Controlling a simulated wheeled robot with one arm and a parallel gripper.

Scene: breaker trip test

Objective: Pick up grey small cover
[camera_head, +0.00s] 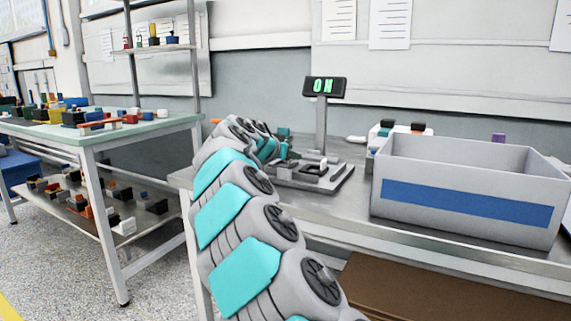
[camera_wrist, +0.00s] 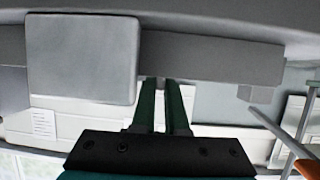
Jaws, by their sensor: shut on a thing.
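My gripper (camera_wrist: 163,82) shows in the wrist view with its two dark green fingers close together. Their tips meet the lower edge of a wide grey part (camera_wrist: 212,60), which I take to be the grey small cover; the gripper is shut on it. A lighter grey square block (camera_wrist: 82,58) fills the view just left of the tips. In the head view the end of my arm is at the left of the grey fixture (camera_head: 338,182) on the bench. The fingertips and the held part cannot be made out clearly there.
A display reading "ON" (camera_head: 325,87) stands on a post behind the fixture. A large grey bin with a blue stripe (camera_head: 470,203) stands on the bench (camera_head: 350,212) at the right. Small items sit behind the bin. Another table (camera_head: 110,137) with several coloured parts is at the left.

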